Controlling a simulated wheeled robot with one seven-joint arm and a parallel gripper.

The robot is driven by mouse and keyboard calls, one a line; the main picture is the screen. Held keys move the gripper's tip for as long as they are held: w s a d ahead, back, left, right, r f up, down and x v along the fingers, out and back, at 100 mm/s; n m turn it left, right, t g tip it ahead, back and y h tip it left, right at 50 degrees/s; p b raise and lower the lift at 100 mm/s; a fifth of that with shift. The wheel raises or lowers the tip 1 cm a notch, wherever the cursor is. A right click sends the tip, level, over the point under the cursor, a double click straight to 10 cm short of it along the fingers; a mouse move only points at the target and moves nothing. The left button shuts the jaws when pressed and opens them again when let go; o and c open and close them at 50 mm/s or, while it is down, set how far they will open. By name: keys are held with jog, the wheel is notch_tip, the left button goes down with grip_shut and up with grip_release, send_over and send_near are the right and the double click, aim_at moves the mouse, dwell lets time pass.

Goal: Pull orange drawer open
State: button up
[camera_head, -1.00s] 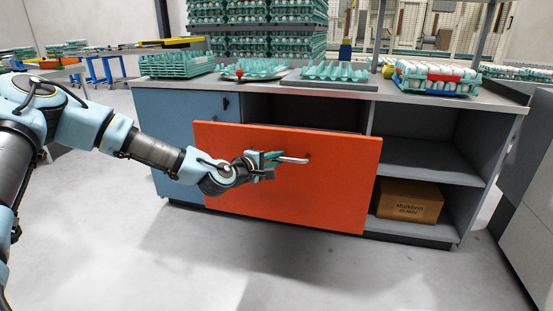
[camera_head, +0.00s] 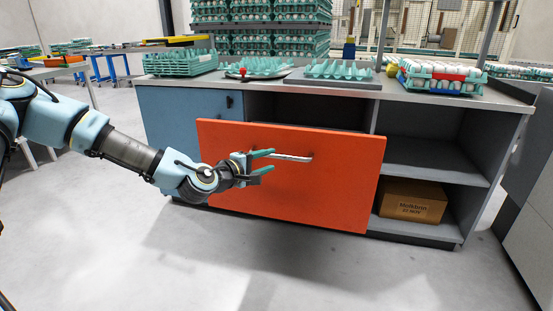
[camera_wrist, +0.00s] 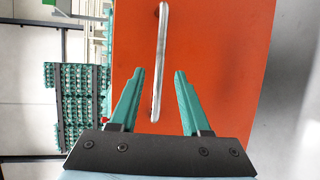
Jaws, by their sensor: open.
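The orange drawer (camera_head: 325,195) stands out from the front of the grey and blue counter, so it is at least partly open. Its silver bar handle (camera_head: 292,157) is horizontal, near the top of the front. My gripper (camera_head: 268,162) is open and empty in front of the handle's left part. In the wrist view the orange front (camera_wrist: 215,50) fills the middle. The handle (camera_wrist: 161,60) lies ahead of my green fingertips (camera_wrist: 160,72), its near end reaching between them. The fingers appear apart from the handle.
The countertop holds green egg trays (camera_head: 180,64), a grey board with a tray (camera_head: 333,80) and a tray of eggs (camera_head: 438,78). A cardboard box (camera_head: 412,201) sits on the lower right shelf. The floor (camera_head: 260,275) in front is clear.

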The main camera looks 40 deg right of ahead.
jog(key=shift+v, duration=2.4)
